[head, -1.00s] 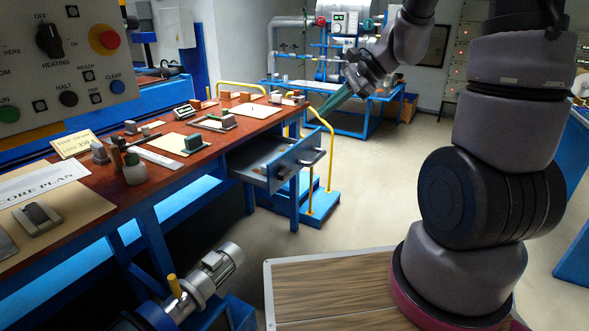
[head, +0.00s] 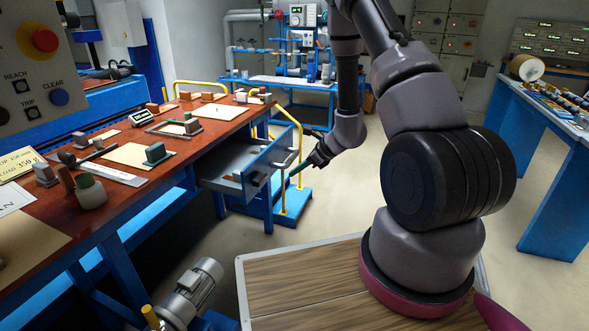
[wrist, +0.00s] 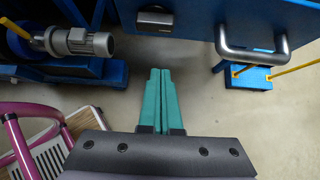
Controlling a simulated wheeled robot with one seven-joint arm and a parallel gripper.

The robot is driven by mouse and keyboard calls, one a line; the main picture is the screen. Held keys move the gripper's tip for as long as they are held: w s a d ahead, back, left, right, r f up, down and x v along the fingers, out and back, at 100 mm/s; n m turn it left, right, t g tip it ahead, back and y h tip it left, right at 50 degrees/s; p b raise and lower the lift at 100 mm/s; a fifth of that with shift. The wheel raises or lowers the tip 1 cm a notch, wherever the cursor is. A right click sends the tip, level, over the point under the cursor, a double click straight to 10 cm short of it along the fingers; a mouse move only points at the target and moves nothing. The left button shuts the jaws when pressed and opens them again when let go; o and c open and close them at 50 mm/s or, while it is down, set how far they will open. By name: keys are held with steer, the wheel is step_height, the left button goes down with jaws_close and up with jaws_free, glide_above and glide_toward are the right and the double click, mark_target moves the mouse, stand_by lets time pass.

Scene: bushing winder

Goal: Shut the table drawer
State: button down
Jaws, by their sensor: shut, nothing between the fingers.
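The table drawer (head: 238,176) stands pulled out from under the red-topped work table (head: 205,131), with its open top and contents showing in the head view. Its blue front (head: 264,160) faces my arm. In the wrist view, a silver bar handle (wrist: 252,52) on a blue face shows at the upper right. My gripper (head: 295,172) is shut and empty, just outside the drawer front. In the wrist view its teal fingers (wrist: 160,72) lie together, left of the handle and over bare floor. I cannot tell whether they touch the drawer.
A yellow rail (head: 299,150) and a blue step (head: 290,205) stand just beyond the drawer. A grey motor (head: 192,288) lies low at the front left. Loose parts cover the table top. The floor right of the drawer is clear. A blue bench (head: 545,170) stands at the right.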

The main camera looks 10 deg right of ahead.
steer(key=w+a+f, duration=0.4)
steer(key=w+a, duration=0.1)
steer(key=a, duration=0.2)
steer(key=shift+f, duration=0.35)
steer(key=shift+w, duration=0.1)
steer(key=w+a, duration=0.4)
steer(key=a, duration=0.1)
steer(key=w+a, duration=0.4)
steer(key=a, duration=0.2)
steer(key=w+a, duration=0.4)
steer(key=a, duration=0.1)
steer(key=shift+w+a, duration=0.1)
steer(key=shift+a, duration=0.3)
steer(key=shift+d, duration=0.1)
